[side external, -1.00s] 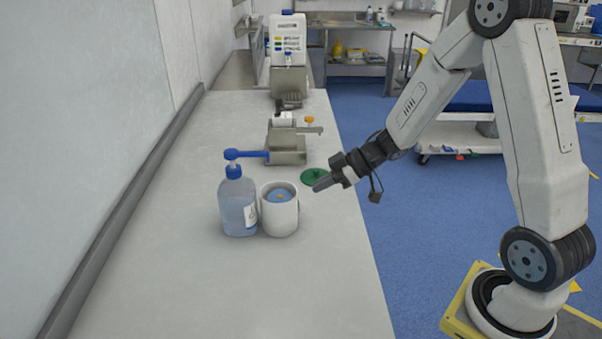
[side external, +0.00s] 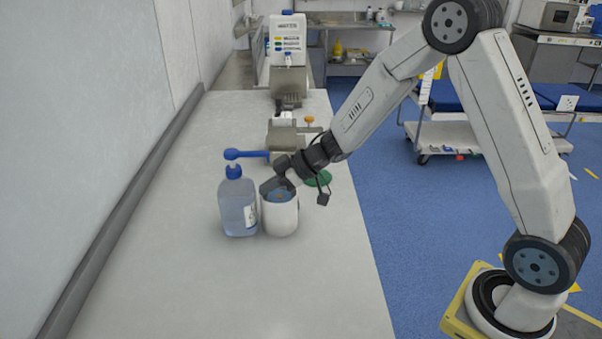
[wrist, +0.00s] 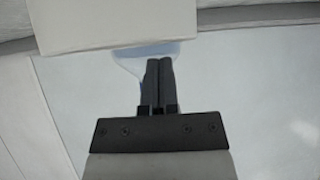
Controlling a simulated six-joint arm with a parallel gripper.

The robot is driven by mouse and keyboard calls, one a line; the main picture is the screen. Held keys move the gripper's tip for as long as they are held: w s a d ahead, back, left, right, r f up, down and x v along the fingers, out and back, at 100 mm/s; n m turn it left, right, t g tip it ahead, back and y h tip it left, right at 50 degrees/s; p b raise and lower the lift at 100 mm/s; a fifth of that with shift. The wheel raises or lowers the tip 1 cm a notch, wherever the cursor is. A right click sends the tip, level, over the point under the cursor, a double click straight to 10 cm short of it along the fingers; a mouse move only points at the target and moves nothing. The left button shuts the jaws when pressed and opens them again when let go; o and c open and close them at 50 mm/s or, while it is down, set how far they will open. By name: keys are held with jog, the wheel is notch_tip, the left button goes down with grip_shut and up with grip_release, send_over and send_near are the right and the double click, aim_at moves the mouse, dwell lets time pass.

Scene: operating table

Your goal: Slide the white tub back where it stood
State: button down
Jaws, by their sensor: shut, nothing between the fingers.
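The white tub (side external: 281,219) stands upright on the table, right beside the clear pump bottle (side external: 238,210) with a blue top; whether they touch is unclear. A blue inside shows at the tub's mouth. A flat green disc (side external: 319,179) lies behind and right of the tub, partly hidden by my wrist. My gripper (side external: 269,186) is shut and empty, tilted down at the tub's far rim; I cannot tell whether it touches. In the wrist view the fingers (wrist: 159,66) are together, with a pale bluish shape behind them.
A metal device (side external: 286,148) stands behind the tub, with a white dispenser (side external: 288,45) farther back. The grey table (side external: 240,290) is clear in front. Its right edge drops to the blue floor; a wall runs along the left.

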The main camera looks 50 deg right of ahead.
jog(key=shift+d+f, duration=0.1)
jog(key=shift+f, duration=0.6)
jog(key=shift+s, duration=0.1)
jog(key=shift+f, duration=0.15)
jog(key=shift+s+d, duration=0.1)
jog(key=shift+s, duration=0.05)
jog(key=s+d, duration=0.7)
jog(key=shift+s+d, duration=0.3)
jog(key=shift+s, duration=0.05)
jog(key=shift+f, duration=0.1)
jog(key=shift+w+r, duration=0.15)
jog(key=shift+r, duration=0.7)
jog(key=shift+r, duration=0.15)
